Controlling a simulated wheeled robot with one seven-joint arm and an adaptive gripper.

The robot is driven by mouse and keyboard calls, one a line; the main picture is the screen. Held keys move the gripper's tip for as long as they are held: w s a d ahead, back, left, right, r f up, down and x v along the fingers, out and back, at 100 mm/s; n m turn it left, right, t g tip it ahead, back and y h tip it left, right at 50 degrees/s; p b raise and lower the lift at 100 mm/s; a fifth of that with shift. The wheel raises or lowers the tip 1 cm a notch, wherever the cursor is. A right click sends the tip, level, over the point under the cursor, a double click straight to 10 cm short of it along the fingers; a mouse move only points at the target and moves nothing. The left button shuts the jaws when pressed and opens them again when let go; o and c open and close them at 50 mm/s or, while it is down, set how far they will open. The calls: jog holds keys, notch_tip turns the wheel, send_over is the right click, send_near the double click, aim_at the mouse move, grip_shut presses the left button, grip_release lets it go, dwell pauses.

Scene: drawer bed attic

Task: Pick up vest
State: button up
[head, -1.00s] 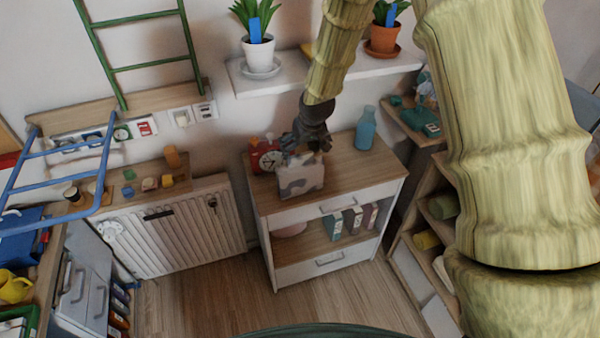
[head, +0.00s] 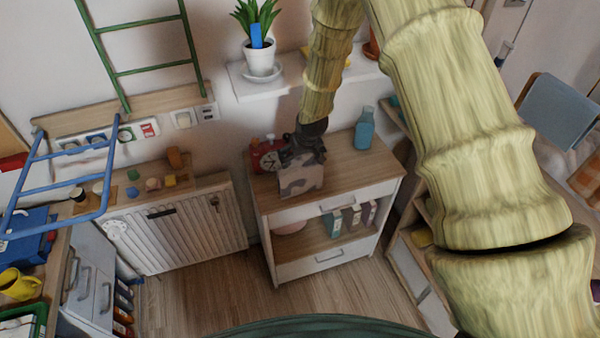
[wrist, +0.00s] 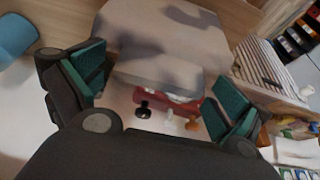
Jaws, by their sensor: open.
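The vest (head: 303,176) looks like a grey, patterned folded piece standing near the left front of the low cabinet top. In the wrist view the vest (wrist: 160,35) fills the upper middle, its near edge lying between and beyond my fingertips. My gripper (head: 303,152) is right above and behind the vest in the head view. In the wrist view my gripper (wrist: 158,90) is open, with one teal-padded finger at each side of the vest's near edge. I cannot tell whether either finger touches it. My gripper hides part of the vest's top in the head view.
A red alarm clock (head: 267,155) stands close behind and left of the vest. A blue bottle (head: 364,132) stands at the right back of the cabinet top (head: 345,170). A wall shelf (head: 290,78) with potted plants hangs above. A radiator (head: 185,230) is to the left.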

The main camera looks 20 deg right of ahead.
jog(key=shift+f, duration=0.15)
jog(key=c, duration=1.2)
jog(key=shift+o, duration=0.2)
